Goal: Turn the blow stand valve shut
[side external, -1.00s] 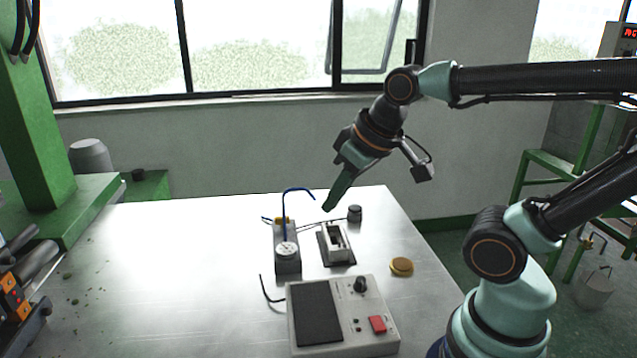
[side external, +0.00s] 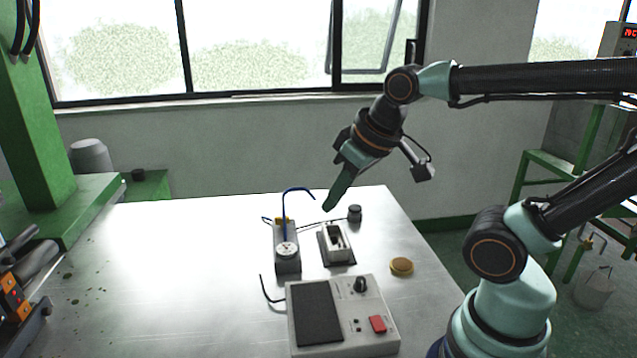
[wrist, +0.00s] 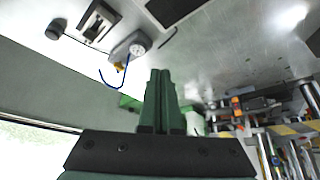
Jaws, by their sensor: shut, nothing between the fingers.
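The blow stand (side external: 287,262) is a grey block on the metal table, with a round white gauge (side external: 287,249) on top and a thin blue hooked tube rising from it. A small yellow part (side external: 281,220), possibly the valve handle, shows at its far end. In the wrist view the blow stand (wrist: 123,50) is upside down at upper left, with the yellow part (wrist: 119,66) beside the blue tube (wrist: 113,86). My gripper (side external: 328,208) is shut and empty, above the table's far part, right of the blue tube and apart from it. Its fingers (wrist: 160,75) show together in the wrist view.
A switch box (side external: 342,315) with a dark pad, knob and red button stands in front. A small slotted fixture (side external: 336,243), a dark cylinder (side external: 355,213) and a tan round piece (side external: 402,267) lie to the right. The table's left side is mostly clear.

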